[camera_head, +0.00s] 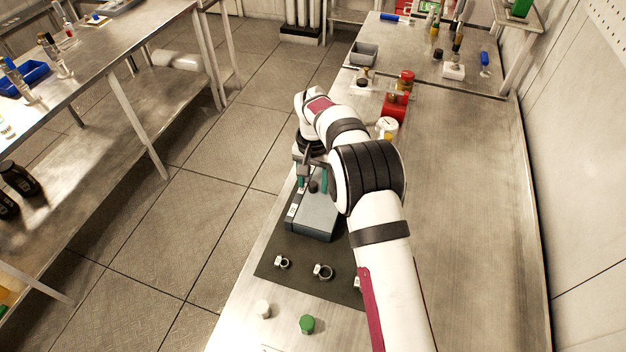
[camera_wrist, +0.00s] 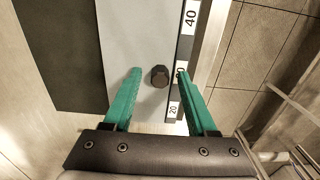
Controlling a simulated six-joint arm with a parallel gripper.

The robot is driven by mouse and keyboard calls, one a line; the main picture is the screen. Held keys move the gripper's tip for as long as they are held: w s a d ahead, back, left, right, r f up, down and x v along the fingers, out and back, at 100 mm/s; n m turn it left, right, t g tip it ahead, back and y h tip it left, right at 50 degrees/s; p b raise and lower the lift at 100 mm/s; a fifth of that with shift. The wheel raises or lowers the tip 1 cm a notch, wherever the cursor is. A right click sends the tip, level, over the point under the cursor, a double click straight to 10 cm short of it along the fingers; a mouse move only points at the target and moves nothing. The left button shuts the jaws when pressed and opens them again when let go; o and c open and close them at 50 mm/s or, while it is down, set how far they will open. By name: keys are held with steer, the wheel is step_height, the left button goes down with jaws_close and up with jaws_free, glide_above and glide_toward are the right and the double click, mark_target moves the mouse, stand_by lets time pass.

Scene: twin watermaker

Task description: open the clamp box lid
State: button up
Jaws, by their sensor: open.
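The clamp box (camera_head: 314,220) is a grey box on a dark mat on the right-hand bench in the head view. Its grey lid (camera_wrist: 130,40) fills the middle of the wrist view, with a dark round knob (camera_wrist: 160,76) near its end. Number labels run along its right edge. My gripper (camera_wrist: 158,72) is open, with one green finger on each side of the knob and a gap on both sides. In the head view my gripper (camera_head: 313,181) is over the far end of the box, and my arm hides part of the box's right side.
Several small clamp rings, such as one ring (camera_head: 323,271), lie on the dark mat (camera_head: 270,264). A white cap (camera_head: 263,309) and a green cap (camera_head: 307,324) are nearer. A red block (camera_head: 395,106) and white-lidded jar (camera_head: 387,126) stand beyond my arm. The bench's right side is clear.

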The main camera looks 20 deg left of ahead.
jaws_close()
steer(key=shift+d, duration=0.1)
stand_by(1.2)
